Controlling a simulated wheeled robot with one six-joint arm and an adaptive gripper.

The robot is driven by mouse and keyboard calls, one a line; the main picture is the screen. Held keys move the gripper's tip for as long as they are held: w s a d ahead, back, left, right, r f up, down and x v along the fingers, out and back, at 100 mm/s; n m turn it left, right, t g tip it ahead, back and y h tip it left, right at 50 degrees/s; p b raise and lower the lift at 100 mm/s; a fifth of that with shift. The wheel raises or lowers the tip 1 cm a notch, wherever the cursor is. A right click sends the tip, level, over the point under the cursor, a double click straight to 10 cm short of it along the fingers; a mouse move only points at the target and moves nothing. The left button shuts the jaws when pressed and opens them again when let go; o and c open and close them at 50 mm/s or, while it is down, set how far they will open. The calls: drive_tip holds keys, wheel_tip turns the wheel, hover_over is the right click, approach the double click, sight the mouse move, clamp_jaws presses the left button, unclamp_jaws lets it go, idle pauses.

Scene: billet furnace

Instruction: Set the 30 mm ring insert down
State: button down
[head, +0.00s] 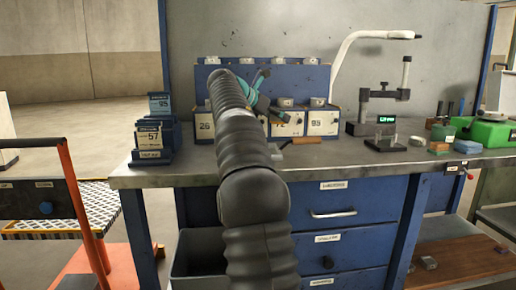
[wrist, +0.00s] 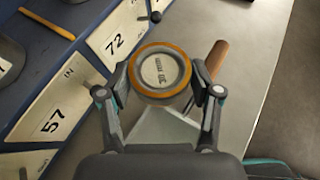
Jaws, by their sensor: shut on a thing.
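In the wrist view my gripper (wrist: 161,85) is shut on the ring insert (wrist: 160,70), a round piece with an orange-brown rim and a pale grey face with dark lettering, turned too far to read fully. One finger is on each side of it. The insert appears above the bench, near the blue rack front with labels 72 (wrist: 114,42) and 57 (wrist: 53,122). In the head view my gripper (head: 262,92) is in front of the rack (head: 290,78), partly behind my arm, and the insert in it cannot be made out.
The steel bench top (head: 350,156) is clear at front centre. A wooden handle (wrist: 214,56) lies on it beside the insert. Small pieces stand on the rack's ledges. A gauge stand (head: 384,95), small display (head: 386,124) and green case (head: 487,132) are to the right; card holders (head: 150,140) are left.

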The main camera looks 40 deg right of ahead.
drive_tip(key=a+f, duration=0.1)
drive_tip(key=a, duration=0.1)
drive_tip(key=a+f+b, duration=0.1)
drive_tip(key=a+f, duration=0.1)
drive_tip(key=a, duration=0.1)
drive_tip(key=a+f, duration=0.1)
drive_tip(key=a, duration=0.2)
drive_tip(key=shift+s+f+b, duration=0.2)
drive_tip(key=shift+f+b, duration=0.1)
drive_tip(key=shift+f, duration=0.05)
drive_tip(key=shift+d+f+b, duration=0.1)
drive_tip(key=shift+f+b, duration=0.45)
drive_tip(key=shift+f, duration=1.4)
drive_tip(key=shift+f, duration=0.1)
drive_tip(key=c, duration=0.5)
unclamp_jaws()
drive_tip(key=shift+f, duration=0.1)
drive_tip(key=shift+r, duration=0.25)
drive_tip(key=p+v, duration=0.1)
drive_tip(key=v, duration=1.1)
drive_tip(key=shift+f, duration=0.1)
